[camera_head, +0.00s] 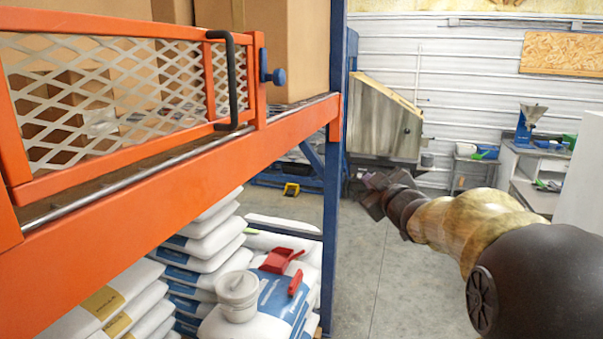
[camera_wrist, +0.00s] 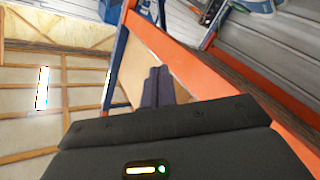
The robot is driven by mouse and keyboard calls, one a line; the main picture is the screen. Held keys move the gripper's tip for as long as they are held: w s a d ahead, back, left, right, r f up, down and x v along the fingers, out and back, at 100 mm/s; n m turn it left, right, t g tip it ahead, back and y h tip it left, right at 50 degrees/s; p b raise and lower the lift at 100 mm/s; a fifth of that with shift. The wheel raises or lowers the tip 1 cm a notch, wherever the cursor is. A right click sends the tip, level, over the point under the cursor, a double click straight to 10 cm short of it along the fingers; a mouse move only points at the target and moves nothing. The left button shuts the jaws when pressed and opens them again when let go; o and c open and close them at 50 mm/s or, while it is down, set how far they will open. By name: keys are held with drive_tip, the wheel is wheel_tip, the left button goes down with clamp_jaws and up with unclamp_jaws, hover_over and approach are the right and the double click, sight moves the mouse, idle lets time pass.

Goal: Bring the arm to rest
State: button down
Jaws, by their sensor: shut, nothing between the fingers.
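My arm reaches in from the lower right of the head view, with dark joints and a tan, wood-like middle link. My gripper (camera_head: 371,194) is at its far end, to the right of the blue rack upright and apart from it. In the wrist view my gripper (camera_wrist: 158,72) shows two dark fingers together, with nothing held. The orange rack beam (camera_wrist: 180,60) shows behind the fingers there, tilted in the picture.
An orange rack beam (camera_head: 180,151) with a mesh gate (camera_head: 100,90) fills the left. A blue upright (camera_head: 334,180) stands near my gripper. Below lie white sacks (camera_head: 205,250), a white tub (camera_head: 237,295) and a red scoop (camera_head: 281,260). A steel hopper (camera_head: 385,120) stands behind. Floor between is clear.

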drive_tip(key=s+d+f+m+g+h, duration=0.15)
drive_tip(key=s+f+m+g, duration=0.3)
drive_tip(key=s+f, duration=0.7)
drive_tip(key=s+f+m+g+h, duration=0.35)
drive_tip(key=s+f+g, duration=0.35)
drive_tip(key=f, duration=0.7)
drive_tip(key=s+a+f+m+g, duration=0.1)
drive_tip(key=s+f, duration=0.1)
drive_tip(key=s, duration=0.4)
drive_tip(key=s+a+f+g+y, duration=0.1)
drive_tip(key=s+f+g, duration=0.1)
drive_tip(key=s, duration=0.4)
drive_tip(key=shift+f+m, duration=0.4)
drive_tip(key=shift+f, duration=0.4)
drive_tip(key=shift+s, duration=0.25)
drive_tip(key=shift+w, duration=0.15)
drive_tip(key=c, duration=2.2)
unclamp_jaws()
